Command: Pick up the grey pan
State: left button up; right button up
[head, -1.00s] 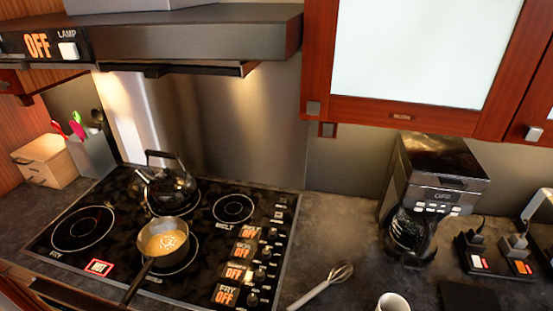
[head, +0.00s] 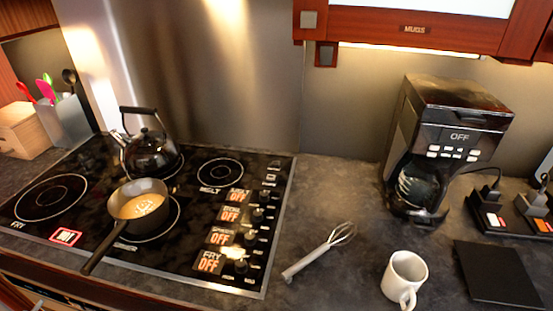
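The grey pan (head: 153,188) sits on the front part of the black cooktop (head: 98,226), over a burner ring. It holds an orange-yellow content with a pale swirl. Its long dark handle (head: 100,257) points toward the front left, to the cooktop's front edge. Neither of my grippers shows in the head view.
A black kettle (head: 150,153) stands close behind the pan. The cooktop's knobs (head: 250,233) are to its right. A whisk (head: 320,250), white mug (head: 404,277), dark square mat (head: 497,272) and coffee maker (head: 447,140) occupy the right counter. A wall cabinet (head: 400,22) hangs above.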

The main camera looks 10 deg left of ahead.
aim_at(121, 207)
jog(key=u, duration=1.4)
jog(key=z, duration=2.25)
jog(key=u, duration=2.15)
